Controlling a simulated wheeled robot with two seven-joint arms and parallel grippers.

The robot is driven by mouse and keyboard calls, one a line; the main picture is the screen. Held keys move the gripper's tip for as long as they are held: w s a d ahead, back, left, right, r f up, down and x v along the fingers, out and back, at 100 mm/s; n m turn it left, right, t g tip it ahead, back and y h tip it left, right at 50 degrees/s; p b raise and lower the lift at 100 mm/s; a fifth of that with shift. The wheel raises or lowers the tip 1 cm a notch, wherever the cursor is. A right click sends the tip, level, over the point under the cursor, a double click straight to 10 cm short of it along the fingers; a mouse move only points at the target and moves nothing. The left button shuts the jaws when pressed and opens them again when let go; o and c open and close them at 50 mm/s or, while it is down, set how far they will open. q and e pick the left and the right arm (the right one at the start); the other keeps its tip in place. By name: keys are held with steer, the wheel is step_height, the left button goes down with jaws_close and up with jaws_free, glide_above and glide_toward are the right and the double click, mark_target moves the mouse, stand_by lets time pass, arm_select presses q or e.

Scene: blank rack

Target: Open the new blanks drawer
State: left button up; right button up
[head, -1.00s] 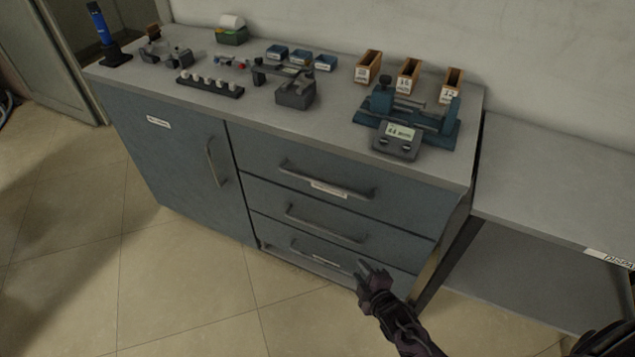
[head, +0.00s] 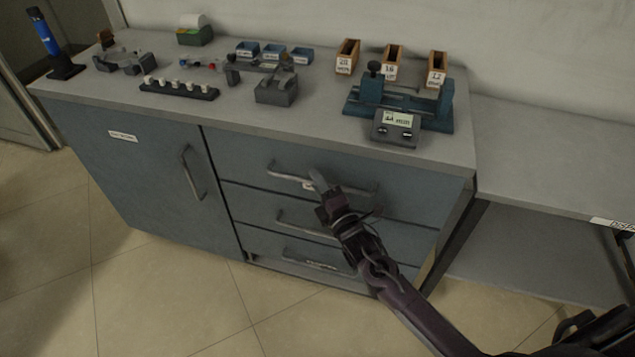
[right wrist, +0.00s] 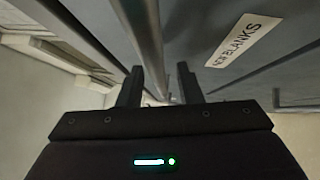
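The new blanks drawer (head: 400,204) is the top drawer of the blue-grey cabinet and is shut. Its bar handle (head: 280,176) is partly hidden by my right gripper (head: 319,180) in the head view. In the right wrist view the label (right wrist: 243,40) reads NEW BLANKS, and the handle bar (right wrist: 147,40) runs into the gap between my fingers (right wrist: 159,85). The fingers are apart, with nothing clamped. I cannot tell whether the fingertips reach past the bar. My left gripper is not in view.
Two more shut drawers with handles (head: 300,224) lie below, and a cabinet door (head: 150,175) is to the left. The worktop holds a blue device with a display (head: 397,121), wooden bins (head: 391,62) and small trays. Floor in front is clear.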

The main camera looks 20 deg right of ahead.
steer(key=shift+w, duration=0.15)
jaws_close()
steer(key=shift+a, duration=0.1)
